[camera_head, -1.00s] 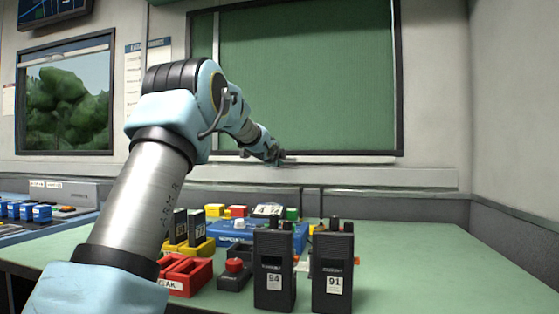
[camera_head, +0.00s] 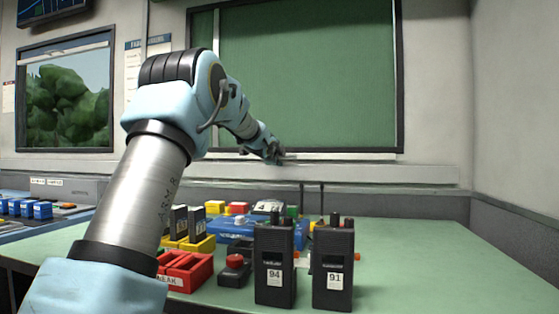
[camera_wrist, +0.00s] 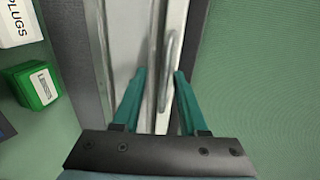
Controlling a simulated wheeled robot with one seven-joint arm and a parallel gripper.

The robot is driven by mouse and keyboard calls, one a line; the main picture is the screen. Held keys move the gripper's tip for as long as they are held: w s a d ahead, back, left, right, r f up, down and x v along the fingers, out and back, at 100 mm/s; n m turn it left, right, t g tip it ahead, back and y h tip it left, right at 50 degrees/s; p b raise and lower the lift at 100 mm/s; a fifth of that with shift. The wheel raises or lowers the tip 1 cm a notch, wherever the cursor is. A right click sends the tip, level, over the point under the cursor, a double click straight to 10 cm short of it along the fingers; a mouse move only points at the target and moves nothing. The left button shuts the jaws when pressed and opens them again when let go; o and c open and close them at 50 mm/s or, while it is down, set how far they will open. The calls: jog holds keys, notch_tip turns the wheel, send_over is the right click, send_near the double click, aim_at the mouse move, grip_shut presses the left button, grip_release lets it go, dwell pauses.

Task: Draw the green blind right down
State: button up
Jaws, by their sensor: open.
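The green blind (camera_head: 305,75) covers nearly all of the large window at the back wall. Its pale bottom bar (camera_head: 345,156) is low, close to the bottom of the window frame. In the wrist view the blind's green fabric (camera_wrist: 260,70) fills the right side. A metal handle (camera_wrist: 167,68) stands on the pale bar. My gripper (camera_wrist: 160,76) is open, with one teal finger on each side of the handle; I cannot tell whether they touch it. In the head view my gripper (camera_head: 283,158) is small at the bottom bar.
Two black radios (camera_head: 274,265) (camera_head: 333,265) stand upright on the green table (camera_head: 430,260), antennas up. A red holder (camera_head: 186,272), a red button box (camera_head: 235,270) and a blue case (camera_head: 235,228) are below my arm. The table's right side is clear.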

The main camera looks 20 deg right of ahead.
jog(key=v, duration=1)
jog(key=shift+b, duration=0.3)
jog(key=shift+f, duration=0.1)
